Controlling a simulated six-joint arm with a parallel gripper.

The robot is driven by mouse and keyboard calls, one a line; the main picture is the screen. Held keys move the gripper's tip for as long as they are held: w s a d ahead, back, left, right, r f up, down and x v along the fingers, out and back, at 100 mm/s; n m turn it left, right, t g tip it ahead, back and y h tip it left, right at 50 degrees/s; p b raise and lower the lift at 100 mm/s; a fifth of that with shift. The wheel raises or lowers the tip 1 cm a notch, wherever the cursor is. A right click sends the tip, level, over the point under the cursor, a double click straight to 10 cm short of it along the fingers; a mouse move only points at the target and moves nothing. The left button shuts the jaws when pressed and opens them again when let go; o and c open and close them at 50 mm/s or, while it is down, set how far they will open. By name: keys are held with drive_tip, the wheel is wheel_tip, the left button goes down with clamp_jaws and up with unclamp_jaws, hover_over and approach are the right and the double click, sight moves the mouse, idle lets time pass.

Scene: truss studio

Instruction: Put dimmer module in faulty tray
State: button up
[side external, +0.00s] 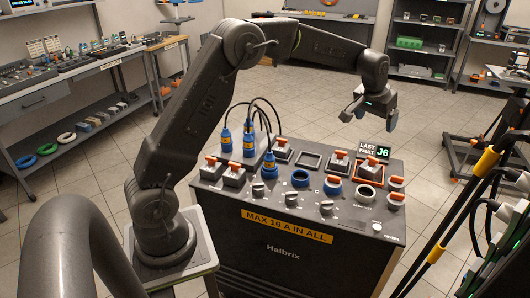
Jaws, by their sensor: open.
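My gripper (372,115) is open and empty, in the air above the back right of a dark cabinet (300,249) marked Halbrix. Several grey modules with orange handles sit on the cabinet top, among them one at the back (282,151), one to its right (340,164) and one at the left (234,176). I cannot tell which is the dimmer module. An orange-rimmed square holder (371,181) is at the right, below the gripper; I cannot tell whether it is the faulty tray. A small screen (373,151) behind it reads "LAST FAULT J6".
Blue plugs (249,144) with looping black cables stand at the cabinet's back left. A dark square frame (309,160) looks empty. Blue, grey and white round sockets and knobs line the front. Black cables (485,205) and yellow-banded poles stand at the right.

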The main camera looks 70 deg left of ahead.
drive_tip(key=s+d+r+m, duration=0.1)
drive_tip(key=s+d+r, duration=0.15)
drive_tip(key=s, duration=0.45)
drive_tip(key=s+d+r, duration=0.2)
drive_tip(key=s+r, duration=0.2)
drive_tip(key=s, duration=0.2)
drive_tip(key=s+d+r+m, duration=0.1)
drive_tip(key=s+d+r, duration=0.15)
drive_tip(key=s, duration=0.45)
drive_tip(key=s+d+f, duration=0.1)
drive_tip(key=s+f, duration=0.1)
drive_tip(key=s, duration=0.7)
drive_tip(key=s+d+f+m+t+h, duration=0.1)
drive_tip(key=s+d+f, duration=0.1)
drive_tip(key=s, duration=0.6)
drive_tip(key=shift+s+f, duration=0.15)
drive_tip(key=shift+s, duration=0.2)
